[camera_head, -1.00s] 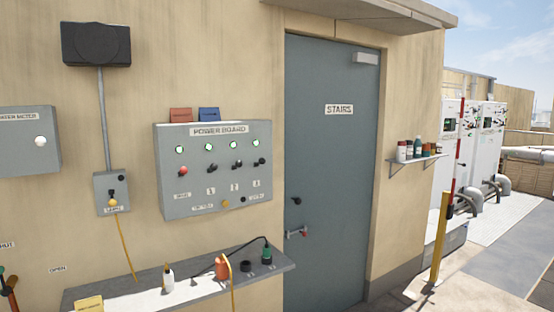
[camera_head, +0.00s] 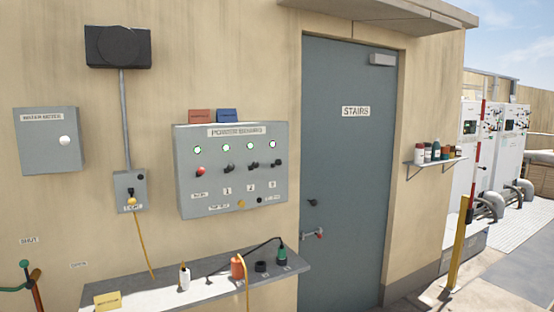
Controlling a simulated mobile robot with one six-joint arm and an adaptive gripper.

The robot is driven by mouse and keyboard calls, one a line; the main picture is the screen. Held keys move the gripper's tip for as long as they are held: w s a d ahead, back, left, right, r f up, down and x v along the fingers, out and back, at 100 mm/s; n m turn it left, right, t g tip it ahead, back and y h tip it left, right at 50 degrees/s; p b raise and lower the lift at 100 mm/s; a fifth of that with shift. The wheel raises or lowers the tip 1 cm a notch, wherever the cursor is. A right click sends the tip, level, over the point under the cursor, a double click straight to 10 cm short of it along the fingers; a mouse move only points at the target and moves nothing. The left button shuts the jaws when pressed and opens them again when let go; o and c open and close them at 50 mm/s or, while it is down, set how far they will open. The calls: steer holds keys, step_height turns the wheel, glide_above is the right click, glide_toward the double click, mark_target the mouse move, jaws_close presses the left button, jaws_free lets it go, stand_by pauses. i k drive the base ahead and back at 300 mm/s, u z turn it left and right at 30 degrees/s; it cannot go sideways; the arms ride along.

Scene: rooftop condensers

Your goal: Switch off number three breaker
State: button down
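The grey power board (camera_head: 232,196) hangs on the beige wall left of the door. It has a row of several lit green lamps, with a row of breaker switches below them. The leftmost switch has a red knob (camera_head: 200,171) and the others are black. The rightmost black switch (camera_head: 276,163) sits above a label plate that looks like a 3, though it is too small to read surely. My gripper is not in view.
A grey shelf (camera_head: 215,282) below the board holds a white bottle (camera_head: 184,277), an orange container (camera_head: 237,267) and a green plug (camera_head: 281,256). The stairs door (camera_head: 345,180) is shut. A yellow post (camera_head: 457,242) stands right.

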mark_target(278, 162)
steer(key=u, duration=0.05)
steer(key=i, duration=0.9)
steer(key=z, duration=0.1)
